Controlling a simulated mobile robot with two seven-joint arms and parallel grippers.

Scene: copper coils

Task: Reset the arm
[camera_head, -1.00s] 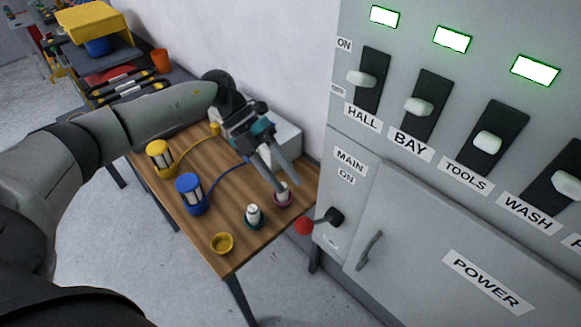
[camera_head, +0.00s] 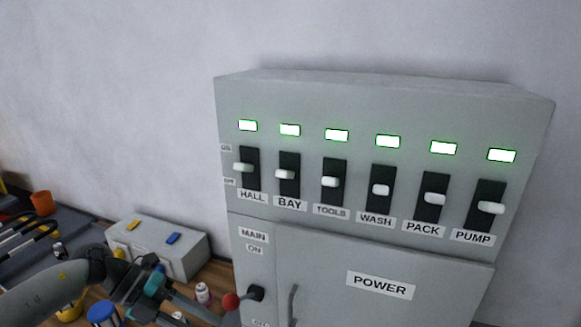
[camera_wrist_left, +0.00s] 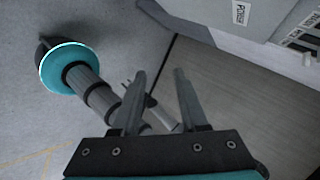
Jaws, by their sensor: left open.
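The left arm (camera_head: 50,295) comes in from the lower left corner. The grey power cabinet (camera_head: 345,240) fills the right half of the head view. No right gripper can be made out.
A grey box (camera_head: 180,250) with yellow and blue marks stands on the wooden table (camera_head: 220,272). A blue-topped coil (camera_head: 103,313) is at the bottom edge. The cabinet has labelled switches, with green-edged lamps lit above. An orange cup (camera_head: 42,202) stands far left.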

